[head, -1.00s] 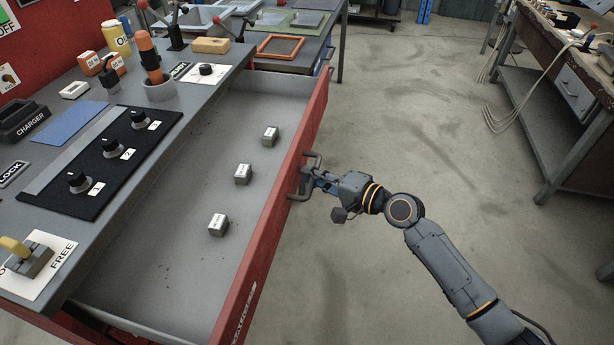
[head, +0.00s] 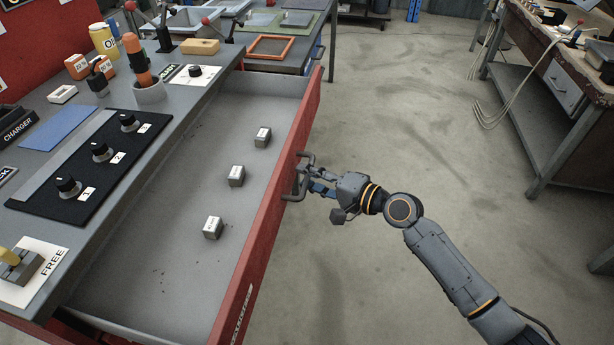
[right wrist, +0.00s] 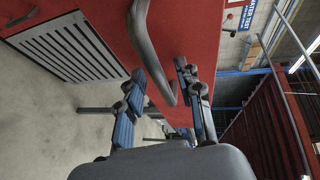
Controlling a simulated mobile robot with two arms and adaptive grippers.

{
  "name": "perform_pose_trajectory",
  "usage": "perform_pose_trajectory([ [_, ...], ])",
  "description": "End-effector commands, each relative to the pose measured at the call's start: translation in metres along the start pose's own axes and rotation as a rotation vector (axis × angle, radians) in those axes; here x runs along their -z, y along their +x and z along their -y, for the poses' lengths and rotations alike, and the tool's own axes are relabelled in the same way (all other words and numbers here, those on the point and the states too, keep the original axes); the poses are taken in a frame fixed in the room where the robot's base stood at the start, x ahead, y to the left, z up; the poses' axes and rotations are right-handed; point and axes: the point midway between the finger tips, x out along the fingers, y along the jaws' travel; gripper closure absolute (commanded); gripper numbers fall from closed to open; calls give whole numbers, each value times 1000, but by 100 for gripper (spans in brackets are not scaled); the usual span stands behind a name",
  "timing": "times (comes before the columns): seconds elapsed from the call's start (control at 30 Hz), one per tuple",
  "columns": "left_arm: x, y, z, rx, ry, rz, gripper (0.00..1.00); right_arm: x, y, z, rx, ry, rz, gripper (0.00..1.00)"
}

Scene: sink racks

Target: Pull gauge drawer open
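The red-fronted gauge drawer (head: 262,222) is pulled well out from under the grey bench top in the head view. Its grey tray is exposed, with three small labelled blocks (head: 236,176) in a row inside. A dark bar handle (head: 299,184) sticks out from its front. My right gripper (head: 312,180) is at this handle. In the right wrist view, its two blue-padded fingers (right wrist: 160,76) stand apart, with the handle (right wrist: 146,45) reaching in between and beyond their tips. I see no finger pressed tight on the bar. My left gripper is out of view.
The bench top carries a black panel with three knobs (head: 100,160), a blue mat (head: 60,128) and an orange-handled tool in a cup (head: 138,66). Another workbench (head: 560,75) stands at the right. Open concrete floor (head: 420,110) lies between.

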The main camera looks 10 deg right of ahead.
Motion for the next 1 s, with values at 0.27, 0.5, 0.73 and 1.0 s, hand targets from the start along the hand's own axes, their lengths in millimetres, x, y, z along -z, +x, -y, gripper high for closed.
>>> perform_pose_trajectory([
  [0.27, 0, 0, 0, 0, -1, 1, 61, -1, -58, -2, -5, -1, 1, 64],
  [0.5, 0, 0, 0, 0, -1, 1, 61, 0, -98, -2, -4, 2, 1, 64],
  [0.73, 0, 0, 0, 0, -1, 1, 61, 0, -111, -1, -2, 0, 1, 64],
  [1.0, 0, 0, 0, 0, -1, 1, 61, 0, -110, 0, -2, 0, 1, 64],
])
